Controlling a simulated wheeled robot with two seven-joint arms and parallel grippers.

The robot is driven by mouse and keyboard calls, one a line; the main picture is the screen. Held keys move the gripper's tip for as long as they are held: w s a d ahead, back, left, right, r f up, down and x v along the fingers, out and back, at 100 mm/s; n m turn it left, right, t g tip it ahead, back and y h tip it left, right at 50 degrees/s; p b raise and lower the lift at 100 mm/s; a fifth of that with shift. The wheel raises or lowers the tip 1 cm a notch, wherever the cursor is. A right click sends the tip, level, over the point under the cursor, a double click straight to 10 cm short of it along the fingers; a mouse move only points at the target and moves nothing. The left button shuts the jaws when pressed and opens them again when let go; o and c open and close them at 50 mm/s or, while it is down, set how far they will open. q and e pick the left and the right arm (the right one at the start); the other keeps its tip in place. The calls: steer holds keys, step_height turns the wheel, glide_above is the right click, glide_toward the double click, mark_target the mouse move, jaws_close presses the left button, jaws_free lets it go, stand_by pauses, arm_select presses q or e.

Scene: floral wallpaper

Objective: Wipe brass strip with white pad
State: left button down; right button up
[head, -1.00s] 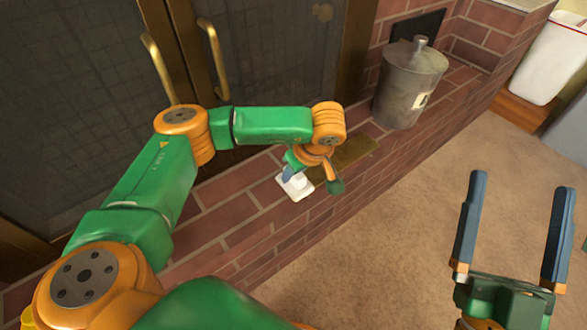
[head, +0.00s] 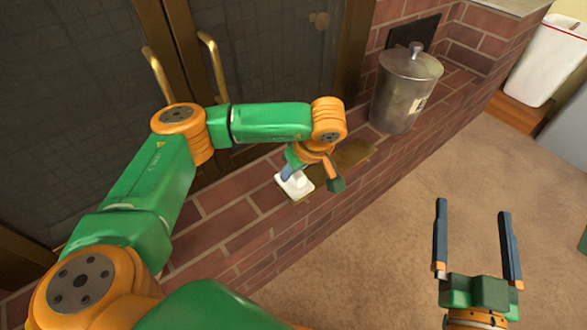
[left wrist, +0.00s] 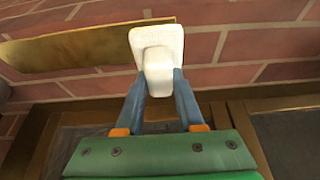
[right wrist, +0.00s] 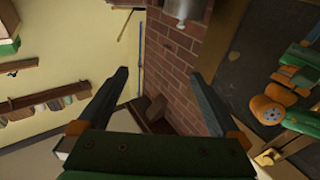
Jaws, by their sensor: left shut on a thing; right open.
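The brass strip (head: 355,153) lies flat along the brick hearth ledge. In the left wrist view the strip (left wrist: 70,50) runs left from the pad. The white pad (head: 296,186) is at the strip's near-left end and overlaps it; the wrist view shows the pad (left wrist: 157,42) covering part of that end. My left gripper (left wrist: 159,82) is shut on the pad's raised grip. In the head view, the left gripper (head: 289,172) is partly hidden by its own wrist. My right gripper (head: 473,208) is open and empty above the carpet.
A metal canister (head: 404,90) with a lid stands on the ledge beyond the strip's far end. Dark fireplace doors with brass handles (head: 212,65) rise behind the ledge. A white bin (head: 545,60) stands at upper right. The carpet (head: 390,250) is clear.

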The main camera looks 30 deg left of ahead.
arm_select(q)
steer(key=shift+r, duration=0.35)
steer(key=shift+r+p, duration=0.3)
steer(key=shift+p, duration=0.2)
steer(key=shift+r, duration=0.3)
steer(key=shift+r+p, duration=0.25)
steer(key=shift+p, duration=0.15)
arm_select(e)
steer(key=shift+s+d+f+g+h, duration=1.2)
steer(key=shift+f+g, duration=2.4)
steer(key=shift+f, duration=2.5)
arm_select(q)
steer(key=shift+r, duration=0.25)
steer(key=shift+r+p, duration=0.55)
steer(key=shift+p, duration=0.15)
steer(key=shift+r+p, duration=0.3)
steer(key=shift+r, duration=0.05)
steer(key=shift+r+p, duration=0.3)
steer(key=shift+r, duration=0.1)
arm_select(e)
steer(key=s+d+f+m+g+h, duration=0.1)
steer(key=s+d+f+g+h, duration=0.1)
steer(key=s+f+g, duration=0.6)
steer(key=shift+s+d+f+g, duration=0.25)
steer(key=shift+s+f, duration=0.45)
steer(key=shift+s, duration=1.8)
steer(key=shift+a, duration=0.1)
